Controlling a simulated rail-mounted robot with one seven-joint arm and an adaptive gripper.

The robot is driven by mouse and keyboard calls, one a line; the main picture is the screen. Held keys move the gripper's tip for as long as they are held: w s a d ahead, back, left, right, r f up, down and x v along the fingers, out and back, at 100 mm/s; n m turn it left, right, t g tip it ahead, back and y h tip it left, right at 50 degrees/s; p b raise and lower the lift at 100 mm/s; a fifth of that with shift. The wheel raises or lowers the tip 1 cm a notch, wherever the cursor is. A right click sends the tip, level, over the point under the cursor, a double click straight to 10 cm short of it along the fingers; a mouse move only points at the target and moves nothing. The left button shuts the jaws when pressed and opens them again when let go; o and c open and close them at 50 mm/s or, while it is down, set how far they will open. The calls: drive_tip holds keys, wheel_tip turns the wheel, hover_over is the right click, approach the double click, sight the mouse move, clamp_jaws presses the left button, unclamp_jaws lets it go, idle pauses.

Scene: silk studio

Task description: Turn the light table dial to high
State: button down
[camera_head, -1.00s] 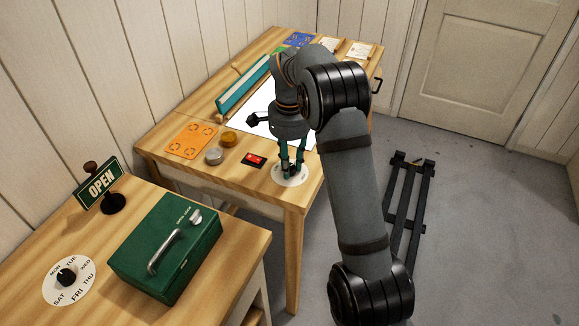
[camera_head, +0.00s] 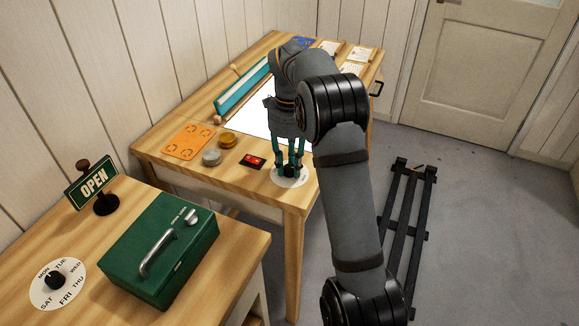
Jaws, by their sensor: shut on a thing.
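The light table (camera_head: 243,124) is a white panel set in the wooden table, partly hidden behind my arm. The dial (camera_head: 291,171) is a dark knob on a round white plate (camera_head: 280,182) near the table's front right corner. My gripper (camera_head: 290,170) points down over the plate, with its teal fingers shut on the dial's knob from both sides. The fingers hide much of the knob, and its pointer and the plate's markings cannot be read. A small red switch (camera_head: 253,161) on a black base sits to the left of the dial.
An orange stencil sheet (camera_head: 187,142) and two small round tins (camera_head: 212,157) lie left of the switch. On the nearer table stand a green cash box (camera_head: 130,257), an OPEN sign (camera_head: 92,184) and a weekday dial (camera_head: 70,287).

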sight(290, 167)
drive_tip(key=shift+m, duration=0.8)
drive_tip(key=shift+b, duration=0.3)
drive_tip(key=c, duration=1.5)
unclamp_jaws()
drive_tip(key=shift+c, duration=0.2)
drive_tip(key=shift+o, duration=0.7)
wheel_tip(290, 167, up, 12)
